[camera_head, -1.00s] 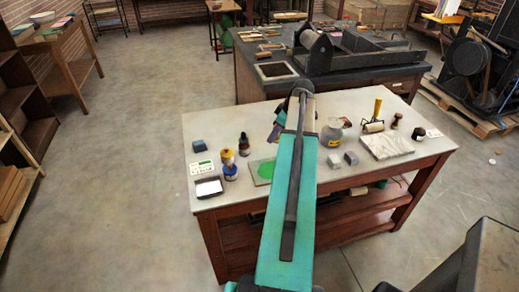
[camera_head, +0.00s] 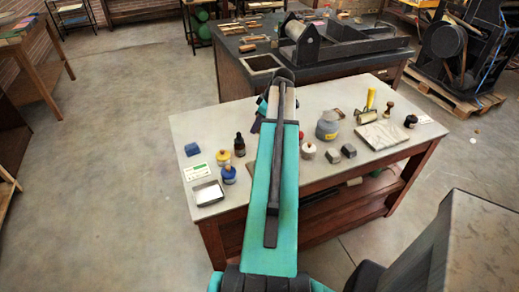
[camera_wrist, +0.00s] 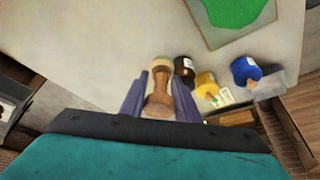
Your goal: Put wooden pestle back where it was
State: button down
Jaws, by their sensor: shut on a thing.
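A brown wooden pestle (camera_wrist: 160,92) with a paler rounded far end is between the two purple fingers of my gripper (camera_wrist: 158,88) in the wrist view. My gripper is shut on it. In the head view my arm mostly hides the gripper, with only a bit of it (camera_head: 261,112) showing left of the arm over the pale table (camera_head: 200,128). The held pestle is hidden there. Its height above the table is unclear. In the wrist view the pestle's far end appears beside a dark bottle (camera_wrist: 184,67).

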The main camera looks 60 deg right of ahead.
jog(key=shift+f, duration=0.1)
jog(key=p, duration=0.2)
send_over(255, 148)
jog(key=s, duration=0.1)
jog(key=shift+s+d+f, duration=0.1)
jog(key=shift+f, duration=1.4)
jog(key=shift+s+f, duration=0.1)
jog(key=shift+f, duration=1.4)
jog(key=shift+f+p, duration=0.65)
jog(key=shift+f, duration=1.2)
jog(key=shift+f, duration=0.15)
jog(key=c, duration=1.4)
grip_release()
jog(key=shift+o, duration=0.2)
jog(key=shift+r, duration=0.2)
jog(key=b+v, duration=0.4)
jog(key=v, duration=0.8)
